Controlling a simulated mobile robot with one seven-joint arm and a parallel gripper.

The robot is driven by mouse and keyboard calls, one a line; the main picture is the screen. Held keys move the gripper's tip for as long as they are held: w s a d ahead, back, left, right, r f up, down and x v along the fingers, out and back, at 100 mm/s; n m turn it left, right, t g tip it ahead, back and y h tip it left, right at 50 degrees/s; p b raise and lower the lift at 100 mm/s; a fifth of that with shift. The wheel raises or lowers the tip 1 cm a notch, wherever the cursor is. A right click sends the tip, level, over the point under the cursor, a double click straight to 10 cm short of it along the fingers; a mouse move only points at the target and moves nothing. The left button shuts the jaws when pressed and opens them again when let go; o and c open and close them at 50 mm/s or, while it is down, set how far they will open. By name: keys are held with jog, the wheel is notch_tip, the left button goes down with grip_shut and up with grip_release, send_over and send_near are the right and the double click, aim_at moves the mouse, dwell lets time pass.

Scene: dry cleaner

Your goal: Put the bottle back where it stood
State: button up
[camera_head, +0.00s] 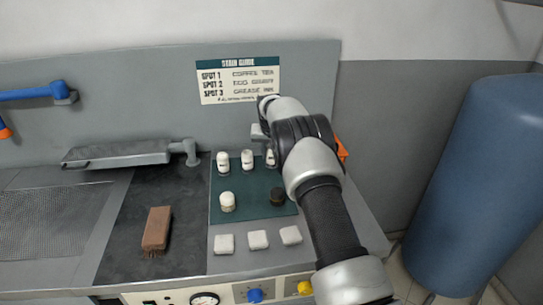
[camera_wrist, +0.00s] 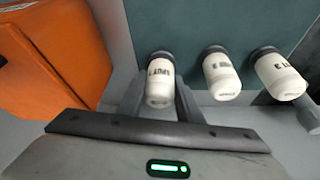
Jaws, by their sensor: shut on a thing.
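My gripper (camera_wrist: 160,108) is shut on a white bottle (camera_wrist: 160,82) with a dark end. The bottle sits between the two fingers, and its printed label is hard to read. Two similar bottles (camera_wrist: 221,75) (camera_wrist: 277,75) are beside it in the wrist view, apart from the fingers. In the head view my gripper (camera_head: 261,131) is above the back of the teal mat (camera_head: 252,191), partly hidden by my arm. A row of white bottles (camera_head: 222,163) (camera_head: 247,160) (camera_head: 270,158) shows there. I cannot tell whether the held bottle touches the surface.
A white-topped jar (camera_head: 227,201) and a dark-topped jar (camera_head: 277,196) stand on the front of the mat. Several white pads (camera_head: 257,240) lie in front. A brown brush (camera_head: 156,230) lies left. An orange object (camera_wrist: 50,50) is close beside my gripper. A sign (camera_head: 238,80) hangs behind.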

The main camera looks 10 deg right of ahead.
jog(key=shift+f, duration=0.55)
jog(key=shift+f, duration=0.2)
jog(key=o, duration=1)
jog(key=shift+o, duration=0.2)
